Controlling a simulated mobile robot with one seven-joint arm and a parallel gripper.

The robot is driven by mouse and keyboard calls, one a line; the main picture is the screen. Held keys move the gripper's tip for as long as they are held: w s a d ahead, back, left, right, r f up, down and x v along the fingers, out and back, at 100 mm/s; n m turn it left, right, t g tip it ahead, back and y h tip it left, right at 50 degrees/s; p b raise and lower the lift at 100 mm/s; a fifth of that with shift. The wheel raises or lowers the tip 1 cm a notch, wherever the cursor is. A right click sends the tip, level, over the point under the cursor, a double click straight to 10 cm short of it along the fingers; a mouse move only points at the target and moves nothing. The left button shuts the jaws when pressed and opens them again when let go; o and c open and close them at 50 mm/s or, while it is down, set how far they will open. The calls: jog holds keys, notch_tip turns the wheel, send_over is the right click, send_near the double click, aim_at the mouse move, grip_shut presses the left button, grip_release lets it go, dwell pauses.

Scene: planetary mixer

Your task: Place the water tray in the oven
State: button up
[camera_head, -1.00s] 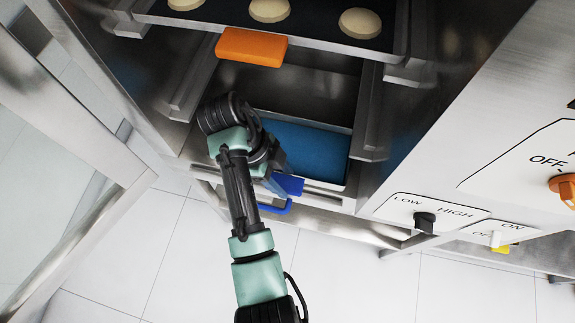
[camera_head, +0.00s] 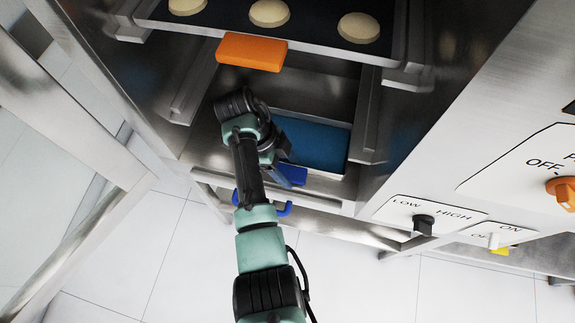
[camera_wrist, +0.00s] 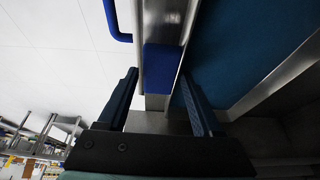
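The water tray (camera_head: 318,142), a metal tray with blue water, sits low inside the open oven, below the upper tray. Its blue front grip (camera_head: 293,175) is near the oven's front edge. My gripper (camera_head: 280,172) is at this grip, partly hidden behind my arm in the head view. In the wrist view, my gripper (camera_wrist: 160,90) is open, with its two fingers apart on either side of the blue grip (camera_wrist: 163,70). A gap shows at the left finger; contact at the right finger is unclear. The water (camera_wrist: 225,45) shows at the right there.
An upper tray (camera_head: 310,30) with several pale dough rounds and an orange grip (camera_head: 251,52) is above. A blue loop handle (camera_head: 284,209) is at the oven's lower front. The open door (camera_head: 75,110) stands left. A control panel (camera_head: 440,215) with knobs is right.

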jog(key=shift+o, duration=0.8)
jog(key=shift+r, duration=0.15)
jog(key=shift+b+v, duration=0.3)
jog(key=shift+v, duration=0.85)
jog(key=w+a+b, duration=0.1)
jog(key=a, duration=0.3)
jog(key=w+a+b, duration=0.1)
jog(key=a+b, duration=0.1)
jog(key=a, duration=0.2)
jog(key=w+a+b, duration=0.1)
jog(key=a, duration=0.2)
jog(key=shift+w+a+r, duration=0.2)
jog(key=shift+w+a, duration=0.2)
